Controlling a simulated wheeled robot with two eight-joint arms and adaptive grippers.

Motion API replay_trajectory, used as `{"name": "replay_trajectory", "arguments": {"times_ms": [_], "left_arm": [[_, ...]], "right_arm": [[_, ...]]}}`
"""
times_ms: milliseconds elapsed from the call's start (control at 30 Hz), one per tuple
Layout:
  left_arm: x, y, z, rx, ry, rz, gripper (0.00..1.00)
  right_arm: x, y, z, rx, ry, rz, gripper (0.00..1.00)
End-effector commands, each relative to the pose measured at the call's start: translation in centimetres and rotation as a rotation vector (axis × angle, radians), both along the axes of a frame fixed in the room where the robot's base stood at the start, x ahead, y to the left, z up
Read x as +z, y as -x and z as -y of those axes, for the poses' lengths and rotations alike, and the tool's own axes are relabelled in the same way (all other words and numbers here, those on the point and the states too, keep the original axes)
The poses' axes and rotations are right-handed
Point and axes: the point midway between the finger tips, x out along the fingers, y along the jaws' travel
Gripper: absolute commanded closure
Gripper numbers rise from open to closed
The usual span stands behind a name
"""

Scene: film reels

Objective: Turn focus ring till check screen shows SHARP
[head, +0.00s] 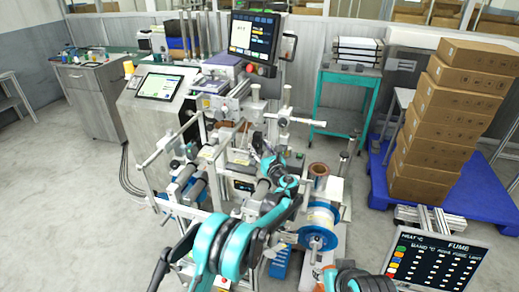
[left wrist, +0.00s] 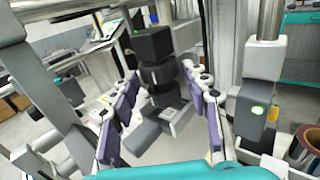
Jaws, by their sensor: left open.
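My left gripper (head: 260,150) reaches into the middle of the machine in the head view. In the left wrist view its two purple-padded fingers (left wrist: 162,76) are open, one on each side of a dark stacked unit (left wrist: 155,46) with a black block on top and round dark sections below. This may be the lens with the focus ring; I cannot tell the ring apart, nor whether a finger touches it. A monitor (head: 253,38) stands above the machine and a tilted tablet screen (head: 159,86) sits at its left. Their text is too small to read. My right gripper is not in view.
A blue-flanged reel (head: 317,228) is on the machine's right front. A FUME panel (head: 437,262) is at the lower right. Stacked cartons (head: 440,120) and a teal cart (head: 345,100) stand behind.

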Motion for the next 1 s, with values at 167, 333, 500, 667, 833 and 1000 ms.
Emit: {"name": "replay_trajectory", "arguments": {"times_ms": [167, 333, 500, 667, 833, 1000], "left_arm": [[0.0, -0.1, 0.0, 0.000, 0.000, 0.000, 0.53], [0.1, -0.1, 0.0, 0.000, 0.000, 0.000, 0.77], [0.1, -0.1, 0.0, -0.001, 0.001, 0.000, 0.91], [0.1, -0.1, -0.3, -0.054, 0.000, 0.000, 0.91], [0.1, 0.0, -0.9, -0.210, 0.000, 0.000, 0.91], [0.1, 0.0, -1.3, -0.364, 0.000, 0.000, 0.91]], "right_arm": [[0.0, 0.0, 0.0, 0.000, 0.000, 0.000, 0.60], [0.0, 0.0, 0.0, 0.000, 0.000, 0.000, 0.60], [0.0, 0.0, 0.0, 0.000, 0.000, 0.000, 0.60], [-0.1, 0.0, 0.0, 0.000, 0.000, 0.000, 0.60], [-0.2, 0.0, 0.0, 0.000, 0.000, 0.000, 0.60], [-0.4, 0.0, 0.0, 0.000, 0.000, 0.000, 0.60]]}}
